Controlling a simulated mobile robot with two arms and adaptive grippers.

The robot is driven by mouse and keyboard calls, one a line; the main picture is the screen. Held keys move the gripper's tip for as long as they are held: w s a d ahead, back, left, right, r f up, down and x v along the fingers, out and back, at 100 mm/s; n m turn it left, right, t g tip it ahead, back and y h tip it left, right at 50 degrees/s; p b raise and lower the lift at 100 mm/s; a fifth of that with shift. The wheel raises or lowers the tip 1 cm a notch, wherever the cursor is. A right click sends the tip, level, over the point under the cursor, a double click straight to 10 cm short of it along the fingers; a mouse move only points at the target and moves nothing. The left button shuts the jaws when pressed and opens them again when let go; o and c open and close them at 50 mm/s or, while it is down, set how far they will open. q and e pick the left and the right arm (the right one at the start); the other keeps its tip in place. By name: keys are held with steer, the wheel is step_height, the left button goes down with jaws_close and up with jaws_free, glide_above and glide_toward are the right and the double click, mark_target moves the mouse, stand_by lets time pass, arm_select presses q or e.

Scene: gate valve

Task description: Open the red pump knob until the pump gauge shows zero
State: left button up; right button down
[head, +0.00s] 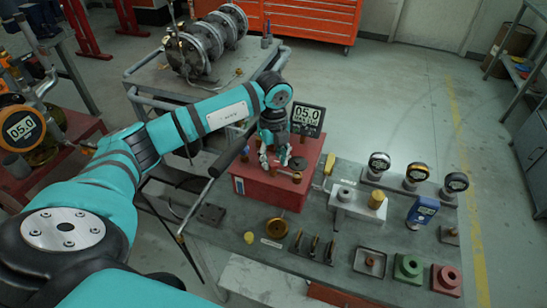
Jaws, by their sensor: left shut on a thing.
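The red pump (273,190) is a red box on the grey bench. Its gauge (307,115) stands behind it and reads 05.0. My left gripper (274,158) points down over the top of the red pump and is shut on what looks like the pump knob, which its fingers mostly hide. A dark round cap (298,163) sits on the pump top just right of the fingers. My right gripper is not in view.
A black lever handle (229,158) sticks out left of the pump. The bench (330,243) carries several small gauges, a blue meter (423,211), and green (408,267) and red (446,280) blocks. Another gauge (22,127) at far left also reads 05.0. A cart (150,78) stands behind.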

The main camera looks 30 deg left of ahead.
mark_target(273, 160)
arm_select(q)
steer(key=shift+r, duration=0.1)
steer(key=o, duration=1.1)
steer(key=shift+o, duration=0.2)
step_height(273, 160, up, 12)
